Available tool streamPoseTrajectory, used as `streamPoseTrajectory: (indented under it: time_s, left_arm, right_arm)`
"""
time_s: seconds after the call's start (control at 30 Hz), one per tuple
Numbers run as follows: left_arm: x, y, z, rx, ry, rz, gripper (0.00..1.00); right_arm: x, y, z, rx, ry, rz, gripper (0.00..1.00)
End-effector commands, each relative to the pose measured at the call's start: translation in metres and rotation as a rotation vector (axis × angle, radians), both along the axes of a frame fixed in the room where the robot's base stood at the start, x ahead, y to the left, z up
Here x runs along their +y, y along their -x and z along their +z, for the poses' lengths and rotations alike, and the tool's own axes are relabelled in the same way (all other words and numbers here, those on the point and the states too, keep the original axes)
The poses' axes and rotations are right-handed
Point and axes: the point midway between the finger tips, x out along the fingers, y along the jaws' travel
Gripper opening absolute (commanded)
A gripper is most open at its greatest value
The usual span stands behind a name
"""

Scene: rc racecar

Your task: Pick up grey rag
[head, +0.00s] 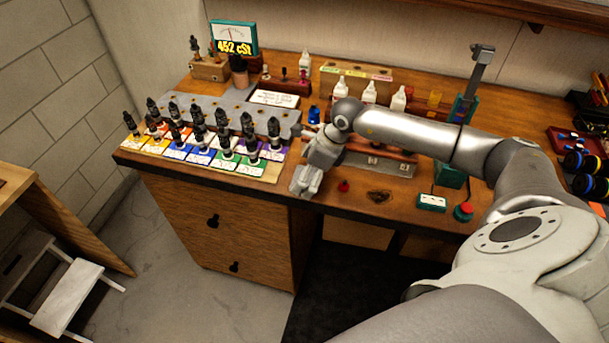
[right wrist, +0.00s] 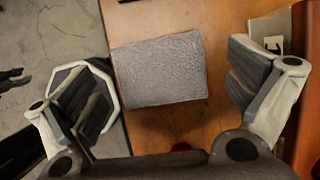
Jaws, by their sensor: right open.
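The grey rag (right wrist: 160,68) is a flat, textured, roughly square cloth. In the right wrist view it lies on the wooden bench (right wrist: 160,125) near the bench edge. My right gripper (right wrist: 165,75) is open and empty, with one finger on each side of the rag and gaps between fingers and cloth. My left gripper is not in view.
Several dark-capped bottles (head: 222,130) stand on coloured cards left of the gripper. A small green box (head: 432,202) and red button (head: 463,211) sit further right. Drawers lie below the edge.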

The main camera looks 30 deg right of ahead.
Motion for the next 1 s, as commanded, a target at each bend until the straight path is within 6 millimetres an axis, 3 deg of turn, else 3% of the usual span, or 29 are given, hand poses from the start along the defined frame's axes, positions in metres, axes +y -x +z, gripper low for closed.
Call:
streamPoseTrajectory:
  time_s: [0.23,0.57,1.0]
  left_arm:
    - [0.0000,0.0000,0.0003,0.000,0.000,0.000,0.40]
    - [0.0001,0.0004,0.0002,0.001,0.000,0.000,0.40]
    - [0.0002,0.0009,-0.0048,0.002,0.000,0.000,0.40]
  right_arm:
    - [0.0005,-0.0009,-0.0027,0.000,0.000,0.000,1.00]
    - [0.0006,-0.0009,-0.0023,-0.001,0.000,0.000,0.59]
    - [0.0005,-0.0017,0.0028,-0.003,-0.001,-0.001,0.59]
